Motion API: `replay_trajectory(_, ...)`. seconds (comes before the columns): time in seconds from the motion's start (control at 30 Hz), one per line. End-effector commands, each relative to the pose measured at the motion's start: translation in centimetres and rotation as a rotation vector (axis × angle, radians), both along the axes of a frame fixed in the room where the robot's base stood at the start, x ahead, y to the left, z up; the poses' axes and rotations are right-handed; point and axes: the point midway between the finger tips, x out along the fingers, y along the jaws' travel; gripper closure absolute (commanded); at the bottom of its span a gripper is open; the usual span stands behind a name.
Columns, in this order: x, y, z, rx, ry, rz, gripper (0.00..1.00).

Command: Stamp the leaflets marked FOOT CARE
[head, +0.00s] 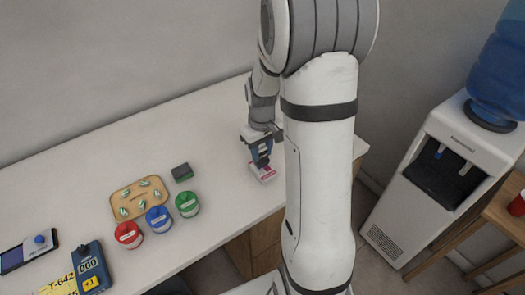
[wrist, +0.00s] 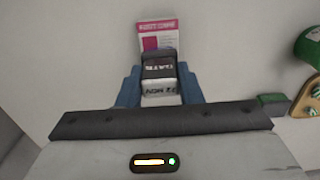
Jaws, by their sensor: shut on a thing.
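My gripper (head: 261,150) is low over the right part of the white counter, and its blue fingers (wrist: 159,82) are shut on a dark stamp (wrist: 159,68). The stamp has a pale label with printing that seems to include a date. A leaflet (head: 265,174) with a pink header lies flat on the counter under the stamp. It also shows in the wrist view (wrist: 157,28), its upper part beyond the stamp and the rest covered. The header wording is too small to read surely. I cannot tell whether the stamp touches the leaflet.
A dark block with green (head: 182,172) lies left of the leaflet. Beyond it are a tan tray (head: 116,200) with several small pieces, and red (head: 129,236), blue (head: 158,220) and green (head: 187,205) jars. A blue number device (head: 91,268) sits far left. A water cooler (head: 425,185) stands right.

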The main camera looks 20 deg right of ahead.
Motion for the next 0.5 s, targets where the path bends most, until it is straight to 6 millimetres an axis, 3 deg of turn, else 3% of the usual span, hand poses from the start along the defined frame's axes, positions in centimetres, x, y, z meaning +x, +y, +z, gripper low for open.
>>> replay_trajectory(0.5, 0.0, 0.0, 4.6, -0.001, -0.002, 0.0, 0.82)
